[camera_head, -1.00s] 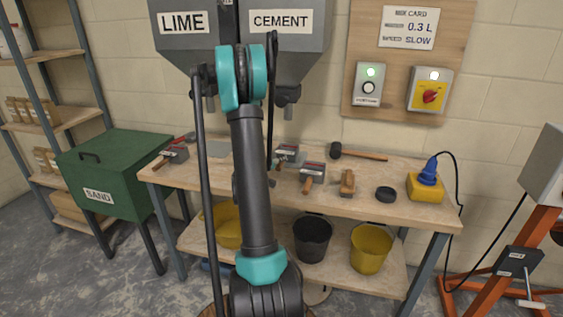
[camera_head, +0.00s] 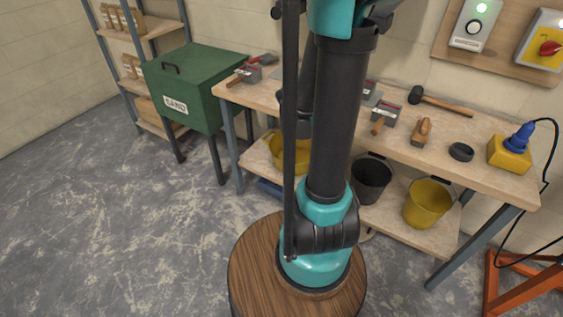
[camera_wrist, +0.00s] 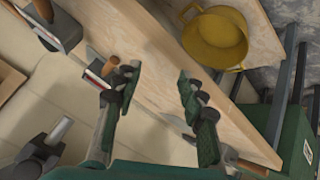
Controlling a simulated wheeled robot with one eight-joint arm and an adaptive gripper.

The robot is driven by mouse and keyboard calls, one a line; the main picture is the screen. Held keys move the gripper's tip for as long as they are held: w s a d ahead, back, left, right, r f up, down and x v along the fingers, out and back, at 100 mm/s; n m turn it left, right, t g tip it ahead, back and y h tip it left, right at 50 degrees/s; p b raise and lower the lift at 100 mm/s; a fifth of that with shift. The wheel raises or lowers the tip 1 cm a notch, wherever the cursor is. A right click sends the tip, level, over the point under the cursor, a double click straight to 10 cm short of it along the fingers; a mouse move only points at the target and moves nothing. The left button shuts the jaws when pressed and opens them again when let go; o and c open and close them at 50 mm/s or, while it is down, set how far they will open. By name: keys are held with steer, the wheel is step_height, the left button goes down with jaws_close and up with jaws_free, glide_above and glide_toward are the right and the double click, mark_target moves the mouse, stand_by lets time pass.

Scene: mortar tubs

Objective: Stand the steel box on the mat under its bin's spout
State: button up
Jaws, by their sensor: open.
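I cannot make out the mat clearly.
A green sand bin (camera_head: 195,85) is at left. Open floor lies front left.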

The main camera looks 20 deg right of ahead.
steer(key=s+a+f+n+y, duration=0.1)
steer(key=s+a+f+y, duration=0.1)
steer(key=s+a, duration=0.5)
steer(key=s+a+f+n+g+y, duration=0.1)
steer(key=s+a+y, duration=0.4)
steer(key=a, duration=0.6)
steer(key=s+n, duration=0.1)
steer(key=s, duration=0.1)
steer(key=shift+s+a+f+n, duration=0.3)
steer(key=shift+f, duration=0.05)
